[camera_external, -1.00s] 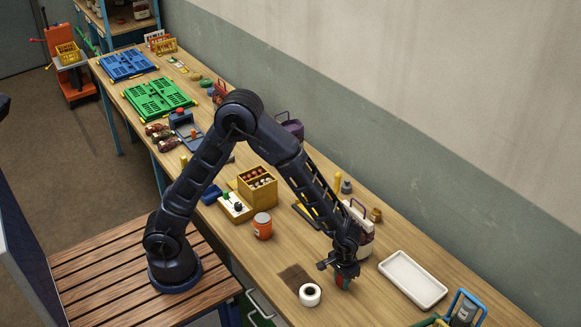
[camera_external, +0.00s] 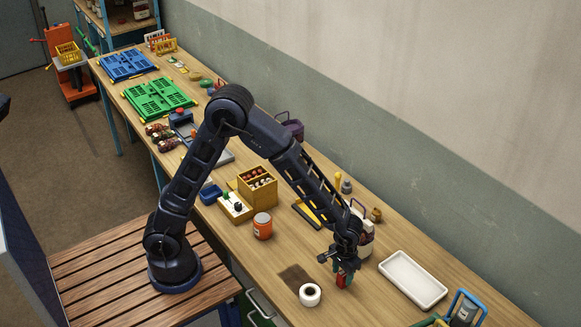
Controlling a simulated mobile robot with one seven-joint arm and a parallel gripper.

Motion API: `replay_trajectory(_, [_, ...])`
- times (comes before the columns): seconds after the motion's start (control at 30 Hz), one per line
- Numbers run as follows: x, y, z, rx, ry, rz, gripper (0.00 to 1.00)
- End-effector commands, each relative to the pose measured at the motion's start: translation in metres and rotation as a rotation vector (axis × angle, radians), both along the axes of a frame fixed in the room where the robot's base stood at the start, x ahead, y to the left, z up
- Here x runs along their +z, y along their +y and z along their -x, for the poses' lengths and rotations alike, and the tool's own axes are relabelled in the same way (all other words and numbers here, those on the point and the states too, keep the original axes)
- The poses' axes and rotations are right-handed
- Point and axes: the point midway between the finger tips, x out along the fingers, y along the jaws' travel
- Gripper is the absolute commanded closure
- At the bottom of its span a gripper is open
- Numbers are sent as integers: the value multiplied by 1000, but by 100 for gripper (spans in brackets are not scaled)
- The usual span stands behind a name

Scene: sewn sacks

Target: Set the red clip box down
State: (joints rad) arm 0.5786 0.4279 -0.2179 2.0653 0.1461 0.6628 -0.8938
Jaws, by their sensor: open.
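The red clip box (camera_external: 343,280) is a small red block with some green on it, on or just above the wooden bench top to the right of the white tape roll. My gripper (camera_external: 342,268) points down directly over it, with its jaws open around or just above its top. The fingers partly hide the box, and I cannot tell whether they touch it.
The white tape roll (camera_external: 310,295) and a brown mat (camera_external: 296,277) lie just left of the box. A white tray (camera_external: 413,281) is to the right. A jug (camera_external: 364,236) stands close behind my gripper. An orange can (camera_external: 262,226) stands farther left.

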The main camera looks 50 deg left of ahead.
Motion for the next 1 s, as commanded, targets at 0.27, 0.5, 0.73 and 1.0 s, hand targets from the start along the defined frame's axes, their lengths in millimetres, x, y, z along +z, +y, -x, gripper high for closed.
replay_trajectory(0.27, [55,0,-1,0,-3,2,50])
replay_trajectory(0.5, [80,0,-1,0,-1,1,50])
replay_trajectory(0.73, [102,22,-4,3,-18,4,50])
replay_trajectory(1.0, [165,111,-6,2,-93,14,50])
